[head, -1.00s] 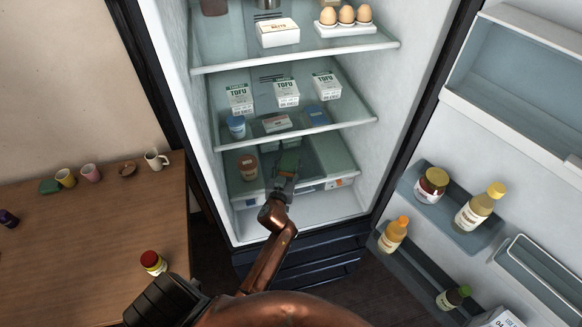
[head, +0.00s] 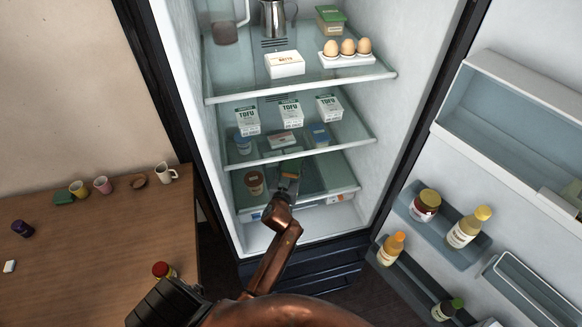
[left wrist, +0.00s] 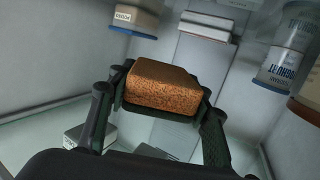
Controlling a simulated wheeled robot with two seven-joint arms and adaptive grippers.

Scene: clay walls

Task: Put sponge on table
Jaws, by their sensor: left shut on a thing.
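The sponge (head: 291,168) is a small block, green on one face in the head view and rough orange-brown in the left wrist view (left wrist: 162,85). It is inside the open fridge, at the lowest glass shelf. My left gripper (head: 287,183) is shut on it, with one finger on each side in the left wrist view (left wrist: 160,108). I cannot tell whether the sponge touches the shelf. The wooden table (head: 110,240) stands left of the fridge. My right gripper is not in view.
A brown-lidded jar (head: 254,183) stands left of the sponge. Tofu boxes (head: 290,112) sit on the shelf above. The open door (head: 500,150) with bottles is at right.

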